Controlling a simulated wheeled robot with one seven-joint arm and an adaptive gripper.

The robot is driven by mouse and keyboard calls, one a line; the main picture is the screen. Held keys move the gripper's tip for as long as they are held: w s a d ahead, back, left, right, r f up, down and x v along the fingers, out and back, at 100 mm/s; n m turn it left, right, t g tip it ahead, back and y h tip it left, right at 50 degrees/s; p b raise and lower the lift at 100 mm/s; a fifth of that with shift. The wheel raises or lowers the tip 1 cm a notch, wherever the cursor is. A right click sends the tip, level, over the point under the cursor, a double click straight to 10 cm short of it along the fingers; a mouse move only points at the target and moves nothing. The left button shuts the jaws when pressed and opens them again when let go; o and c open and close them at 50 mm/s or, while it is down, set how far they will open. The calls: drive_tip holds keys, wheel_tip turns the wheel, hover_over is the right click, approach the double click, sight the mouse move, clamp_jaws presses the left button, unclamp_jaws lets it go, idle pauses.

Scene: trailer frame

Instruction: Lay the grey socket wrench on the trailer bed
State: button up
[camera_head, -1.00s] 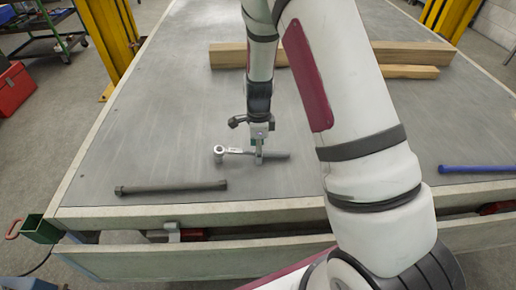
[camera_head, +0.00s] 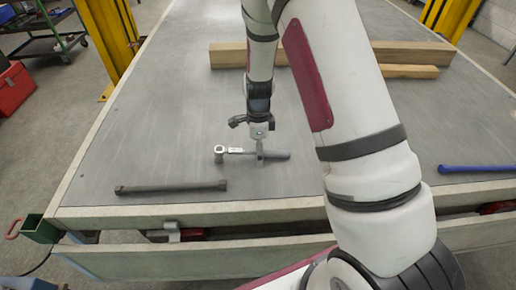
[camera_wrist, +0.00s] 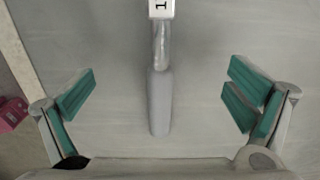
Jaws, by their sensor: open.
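The grey socket wrench (camera_head: 232,151) lies flat on the trailer bed (camera_head: 150,120), its round head to the left and its handle to the right in the head view. In the wrist view its grey handle (camera_wrist: 159,100) runs up the middle of the picture, with a white label at the top edge. My gripper (camera_head: 259,160) is over the handle, pointing down. In the wrist view my gripper (camera_wrist: 160,100) is wide open, with green pads on both sides of the handle and clear gaps to it. The wrench's head is outside the wrist view.
A dark bar (camera_head: 170,187) lies near the front edge at the left. A blue bar (camera_head: 478,169) lies at the right. Wooden beams (camera_head: 400,55) lie across the bed behind my arm. The bed left of the wrench is mostly clear.

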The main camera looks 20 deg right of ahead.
drive_tip(key=s+a+r+n+t+p, duration=0.1)
drive_tip(key=s+r+n, duration=0.2)
drive_tip(key=r, duration=0.9)
drive_tip(key=s+r+n+p, duration=0.1)
drive_tip(key=s+r+n, duration=0.15)
drive_tip(key=r, duration=0.95)
drive_tip(key=s+r+n+t+p, duration=0.1)
drive_tip(key=s+r+n+p, duration=0.1)
drive_tip(key=s+r+n, duration=0.3)
drive_tip(key=s+r+n+t+p, duration=0.1)
drive_tip(key=s+r+n, duration=0.4)
drive_tip(key=s, duration=0.7)
drive_tip(key=s+a+r+n+t+p, duration=0.1)
drive_tip(key=s+r+n+p, duration=0.1)
drive_tip(key=s+r+n, duration=0.4)
drive_tip(key=s, duration=0.3)
drive_tip(key=shift+r+p, duration=0.2)
drive_tip(key=shift+p, duration=0.15)
